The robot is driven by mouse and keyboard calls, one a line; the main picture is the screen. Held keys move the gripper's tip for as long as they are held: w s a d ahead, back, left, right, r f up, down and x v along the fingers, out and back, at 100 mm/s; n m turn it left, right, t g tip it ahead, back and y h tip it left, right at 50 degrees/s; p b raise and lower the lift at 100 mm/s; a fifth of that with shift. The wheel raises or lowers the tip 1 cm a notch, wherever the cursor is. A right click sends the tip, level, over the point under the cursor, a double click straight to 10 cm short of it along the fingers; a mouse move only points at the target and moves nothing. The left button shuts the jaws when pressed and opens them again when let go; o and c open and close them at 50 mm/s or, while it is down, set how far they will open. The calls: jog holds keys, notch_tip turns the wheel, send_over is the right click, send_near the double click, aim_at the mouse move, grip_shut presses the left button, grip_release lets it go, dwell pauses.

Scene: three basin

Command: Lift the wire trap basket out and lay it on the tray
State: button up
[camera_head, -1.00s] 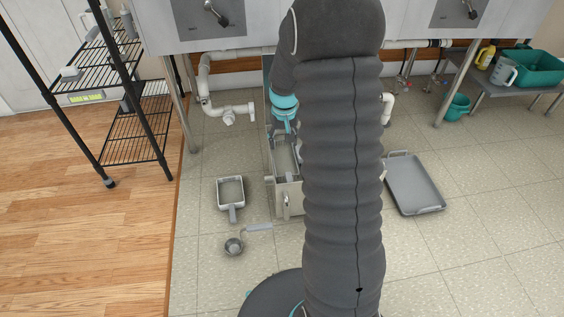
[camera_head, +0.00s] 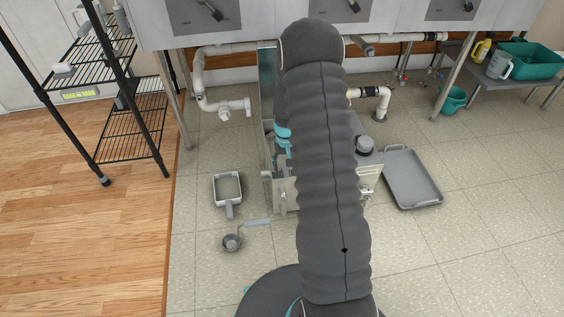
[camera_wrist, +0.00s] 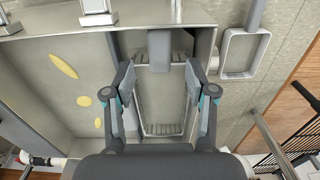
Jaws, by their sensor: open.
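The wire trap basket (camera_wrist: 162,112) sits inside a narrow compartment of the open metal trap box (camera_wrist: 62,75). It is a long grey frame, with a grey tab (camera_wrist: 160,50) at its upper end in the wrist view. My gripper (camera_wrist: 160,78) is open, its two fingers on either side of the tab and the basket's upper part, holding nothing. I cannot tell whether the fingers touch the basket or how deep they are. In the head view my arm hides most of the basket and box. The grey tray (camera_head: 412,180) lies empty on the floor right of the box.
A square scoop (camera_head: 228,190) and a ladle (camera_head: 232,243) lie on the floor left of the box. Drain pipes (camera_head: 208,95) and sink legs stand close behind. A wire shelf (camera_head: 130,130) is at left. Yellow blobs (camera_wrist: 62,66) show in the box's wider compartment.

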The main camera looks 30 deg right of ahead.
aim_at(286, 171)
jog(key=shift+s+f, duration=0.1)
jog(key=shift+f, duration=2.55)
grip_shut()
